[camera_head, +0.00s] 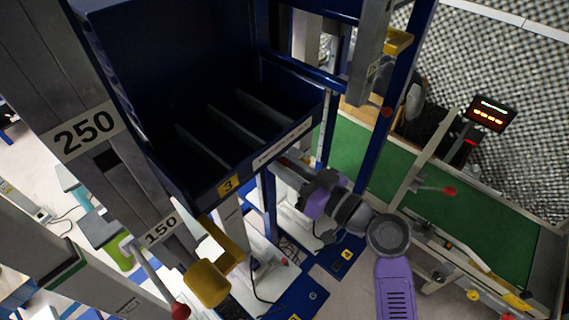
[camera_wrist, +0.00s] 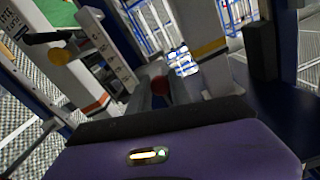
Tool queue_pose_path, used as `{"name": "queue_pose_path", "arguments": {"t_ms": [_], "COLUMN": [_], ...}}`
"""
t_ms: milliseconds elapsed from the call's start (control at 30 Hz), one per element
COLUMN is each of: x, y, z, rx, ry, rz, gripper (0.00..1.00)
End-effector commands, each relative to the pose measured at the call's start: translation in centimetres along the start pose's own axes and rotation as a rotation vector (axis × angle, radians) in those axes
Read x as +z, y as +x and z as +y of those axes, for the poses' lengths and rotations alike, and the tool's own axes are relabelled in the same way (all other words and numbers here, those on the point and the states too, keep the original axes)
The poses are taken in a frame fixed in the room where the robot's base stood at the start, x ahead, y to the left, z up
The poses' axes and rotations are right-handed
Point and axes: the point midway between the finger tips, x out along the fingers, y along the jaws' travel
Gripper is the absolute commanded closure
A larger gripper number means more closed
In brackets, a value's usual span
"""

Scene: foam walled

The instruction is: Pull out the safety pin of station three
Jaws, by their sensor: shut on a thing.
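Station three is marked by a yellow "3" label (camera_head: 228,186) on the front of a dark blue divided bin (camera_head: 190,165). My gripper (camera_head: 284,166) reaches in from the right, beneath the bin's right front corner. In the wrist view my gripper (camera_wrist: 160,92) is shut on a small red knob (camera_wrist: 160,86), which looks like the head of the safety pin. The pin's shaft and its hole are hidden, so I cannot tell how far in it sits. In the head view the knob is hidden by the gripper and the bin.
A yellow block (camera_head: 208,282) is at the lower front. A green conveyor (camera_head: 490,235) with a red-tipped lever (camera_head: 449,191) lies to the right. Blue posts stand close around my gripper.

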Motion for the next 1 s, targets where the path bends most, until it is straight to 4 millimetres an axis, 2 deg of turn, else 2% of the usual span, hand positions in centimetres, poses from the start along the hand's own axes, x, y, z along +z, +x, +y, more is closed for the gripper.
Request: {"name": "queue_pose_path", "arguments": {"t_ms": [133, 300, 433, 567, 833, 867, 933, 1000], "x": [0.3, 0.4, 0.2, 0.1, 0.1, 0.1, 0.1, 0.1], "y": [-1.7, -5.8, -8.1, -9.0, -9.1, -9.1, -9.1, -9.0], "z": [0.3, 0.4, 0.3, 0.1, 0.1, 0.1, 0.1, 0.1], "rx": [0.003, 0.006, 0.005, 0.003, 0.003, 0.003, 0.002, 0.002], "ry": [0.0, -0.002, 0.0, 0.0, 0.001, 0.001, 0.001, 0.001], "rz": [0.002, 0.002, 0.002, 0.001, -0.001, -0.002, -0.001, -0.001], "gripper": [1.0, 1.0, 1.0, 1.0, 1.0, 0.7, 0.56, 0.54]}}
